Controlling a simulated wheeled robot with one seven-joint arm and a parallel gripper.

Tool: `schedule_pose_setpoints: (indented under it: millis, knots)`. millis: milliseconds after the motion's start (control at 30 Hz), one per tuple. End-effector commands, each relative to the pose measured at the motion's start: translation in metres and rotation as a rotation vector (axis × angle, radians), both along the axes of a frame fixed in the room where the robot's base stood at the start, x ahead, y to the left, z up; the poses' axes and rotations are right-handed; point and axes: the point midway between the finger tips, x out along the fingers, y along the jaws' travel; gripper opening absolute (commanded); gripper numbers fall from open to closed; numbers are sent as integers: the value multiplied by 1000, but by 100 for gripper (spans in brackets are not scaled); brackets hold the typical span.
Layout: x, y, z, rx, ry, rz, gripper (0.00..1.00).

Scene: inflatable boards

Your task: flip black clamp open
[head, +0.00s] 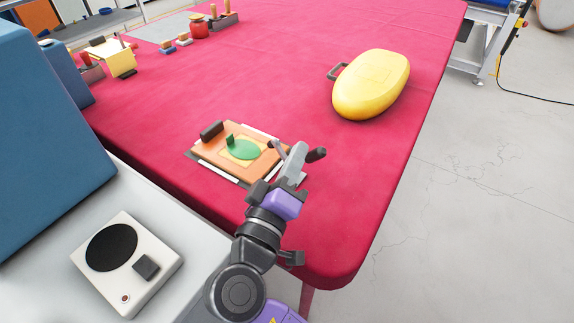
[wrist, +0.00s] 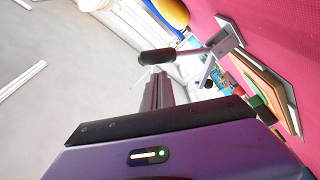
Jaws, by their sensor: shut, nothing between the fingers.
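An orange board (head: 210,149) with a green disc (head: 243,149) lies on the red-covered table. A clamp with a black handle (head: 316,154) is at the board's right side. In the wrist view, its black handle (wrist: 157,56) sits on a grey metal lever (wrist: 200,49) that sticks out from a bracket at the board's edge. My gripper (head: 294,158) is beside this clamp, shut and empty. In the wrist view, my fingers (wrist: 160,88) point toward the handle; I cannot tell if they touch it. My gripper hides part of the clamp in the head view.
Another black handle (head: 211,131) is at the board's upper left. A yellow inflated board (head: 372,84) lies at the back right. A white device (head: 127,262) stands on the grey counter at the front left. The red table (head: 270,65) has free room behind the orange board.

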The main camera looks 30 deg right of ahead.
Motion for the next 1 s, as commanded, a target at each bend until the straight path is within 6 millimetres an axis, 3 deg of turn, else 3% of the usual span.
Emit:
schedule_pose_setpoints:
  millis: [33, 200, 1000]
  knots:
    - [-3, -2, -8, 17, -32, -1, 0]
    - [-10, -6, -9, 71, -124, -1, 0]
    - [-18, -10, -12, 66, -117, 2, 0]
